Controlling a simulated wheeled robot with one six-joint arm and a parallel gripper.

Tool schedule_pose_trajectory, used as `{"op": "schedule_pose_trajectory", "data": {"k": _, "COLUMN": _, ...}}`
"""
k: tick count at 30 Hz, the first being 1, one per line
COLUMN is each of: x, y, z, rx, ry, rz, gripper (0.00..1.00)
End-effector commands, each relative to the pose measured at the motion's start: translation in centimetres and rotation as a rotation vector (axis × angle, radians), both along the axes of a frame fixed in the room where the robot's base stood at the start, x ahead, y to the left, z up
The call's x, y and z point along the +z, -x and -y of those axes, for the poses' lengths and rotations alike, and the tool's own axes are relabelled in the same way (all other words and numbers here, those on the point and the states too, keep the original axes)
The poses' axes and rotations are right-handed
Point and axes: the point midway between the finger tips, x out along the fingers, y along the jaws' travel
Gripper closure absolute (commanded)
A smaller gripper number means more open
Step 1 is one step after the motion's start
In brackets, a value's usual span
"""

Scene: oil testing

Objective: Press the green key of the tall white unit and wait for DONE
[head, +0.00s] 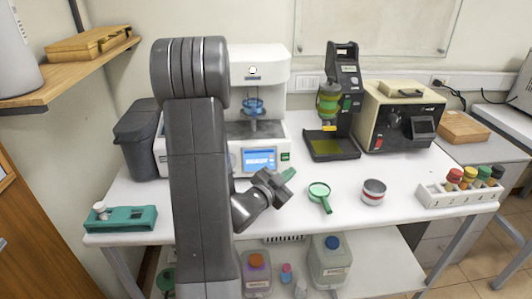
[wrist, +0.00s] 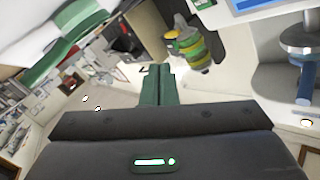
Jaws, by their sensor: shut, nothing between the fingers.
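The tall white unit (head: 275,60) stands at the back of the bench, partly hidden behind my arm. A blue vessel (head: 253,106) sits in its bay. Its lit blue screen (head: 259,158) is on the lower front; the writing is too small to read. The green key (head: 285,156) is just right of the screen. The wrist view shows the key (wrist: 203,3) at the top edge, beside the screen (wrist: 262,4). My gripper (head: 291,173) is shut and empty, its green fingertips a little below the key and seemingly apart from it. The shut fingers fill the middle of the wrist view (wrist: 158,82).
A dark stand (head: 344,85) with a green and yellow vessel is right of the unit, then a beige box (head: 397,118). A green magnifier (head: 319,192), a tin (head: 373,190) and a rack of capped bottles (head: 460,190) lie forward right. A dark bin (head: 136,140) stands left.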

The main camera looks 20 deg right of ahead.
Motion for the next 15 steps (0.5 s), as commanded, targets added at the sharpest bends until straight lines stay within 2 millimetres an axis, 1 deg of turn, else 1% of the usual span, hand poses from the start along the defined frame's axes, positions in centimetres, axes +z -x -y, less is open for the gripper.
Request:
{"op": "schedule_pose_trajectory", "data": {"k": 10, "x": 0.0, "y": -0.1, "z": 0.0, "rx": 0.0, "ry": 0.0, "rz": 0.0, "gripper": 1.0}}
{"op": "schedule_pose_trajectory", "data": {"k": 15, "x": -0.2, "y": -1.1, "z": 0.2, "rx": 0.0, "ry": 0.0, "rz": 0.0, "gripper": 1.0}}
